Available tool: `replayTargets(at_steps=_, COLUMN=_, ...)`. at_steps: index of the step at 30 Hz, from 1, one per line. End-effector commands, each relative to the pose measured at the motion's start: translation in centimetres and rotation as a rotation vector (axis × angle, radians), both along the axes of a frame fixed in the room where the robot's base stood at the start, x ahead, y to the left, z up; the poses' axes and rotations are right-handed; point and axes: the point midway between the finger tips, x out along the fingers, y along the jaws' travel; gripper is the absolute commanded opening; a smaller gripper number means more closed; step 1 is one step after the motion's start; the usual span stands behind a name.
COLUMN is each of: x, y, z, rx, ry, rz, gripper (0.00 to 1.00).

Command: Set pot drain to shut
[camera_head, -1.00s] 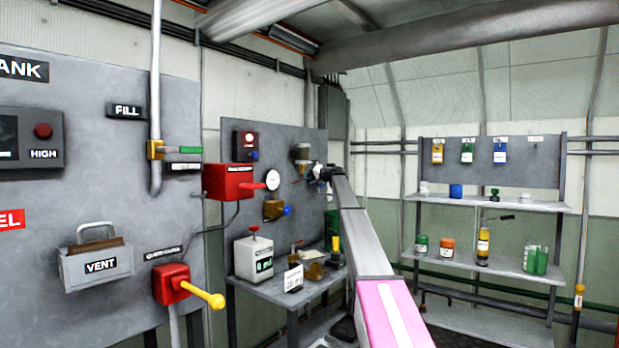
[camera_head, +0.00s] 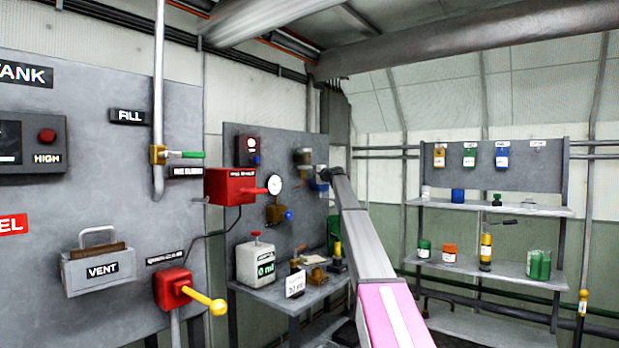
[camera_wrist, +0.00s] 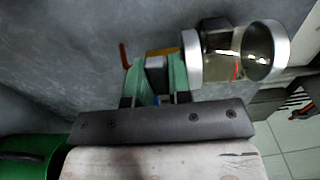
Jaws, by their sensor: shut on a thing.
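The pot (camera_head: 304,156), a small glass bowl, is fixed on the rear grey panel. In the wrist view the glass pot (camera_wrist: 222,52) has pale metal rims and brownish contents. My gripper (camera_wrist: 156,72) is right beside the pot's end, its green fingers shut on a small grey-blue piece that I take for the pot drain handle (camera_wrist: 156,63). A brass-coloured part (camera_wrist: 165,51) shows just behind it, and a thin red piece (camera_wrist: 124,57) sticks out at its left. The fingers hide much of the handle, so its exact setting cannot be told.
A brass valve with a blue knob (camera_head: 279,213) and a round gauge (camera_head: 274,184) sit left of the pot. Below is a bench (camera_head: 262,300) with a white can (camera_head: 256,264) and small parts. A shelf rack (camera_head: 500,268) stands at right.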

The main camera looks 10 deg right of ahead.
Motion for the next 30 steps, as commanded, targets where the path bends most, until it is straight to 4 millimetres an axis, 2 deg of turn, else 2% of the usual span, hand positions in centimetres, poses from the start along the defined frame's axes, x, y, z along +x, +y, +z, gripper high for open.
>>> replayTargets(at_steps=15, x=0.03, y=-0.1, z=0.06, rx=0.015, ry=0.013, rz=-0.001, gripper=0.0)
replayTargets(at_steps=16, x=0.03, y=-0.1, z=0.05, rx=0.016, ry=0.014, rz=-0.001, gripper=0.29)
replayTargets(at_steps=18, x=0.03, y=-0.08, z=0.05, rx=0.015, ry=0.013, rz=-0.001, gripper=0.45)
replayTargets(at_steps=30, x=-0.35, y=-0.35, z=0.05, rx=0.013, ry=0.013, rz=-0.001, gripper=0.45)
